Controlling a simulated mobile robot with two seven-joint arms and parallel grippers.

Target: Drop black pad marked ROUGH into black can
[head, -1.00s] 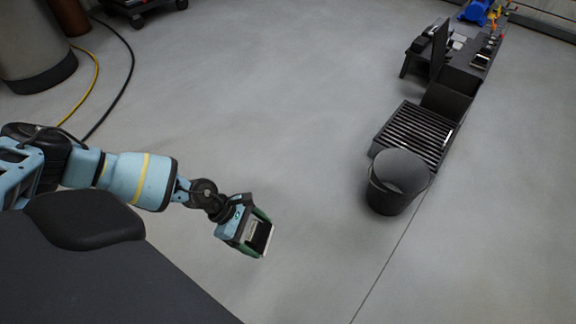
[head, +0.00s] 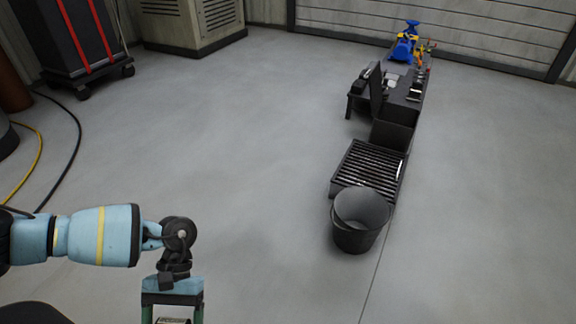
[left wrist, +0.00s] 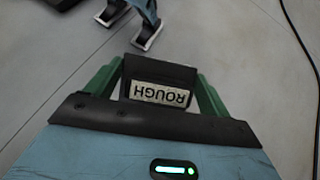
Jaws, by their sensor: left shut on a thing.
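The black pad (left wrist: 160,70) shows in the left wrist view with a pale label reading ROUGH, upside down in the picture. My left gripper (left wrist: 158,85) is shut on it, with a green finger on each side. In the head view my left gripper (head: 172,314) is at the bottom edge, partly cut off, and little of the pad shows. The black can (head: 358,222) stands upright on the floor right of centre, open at the top. My gripper is well to the left of the can and nearer to me, apart from it. My right gripper is in neither view.
A slatted black rack (head: 368,170) lies just behind the can. A dark bench (head: 402,95) with tools and a blue vise (head: 405,45) extends beyond it. A black cabinet (head: 85,40) and hoses (head: 70,165) are at left. The floor between gripper and can is clear.

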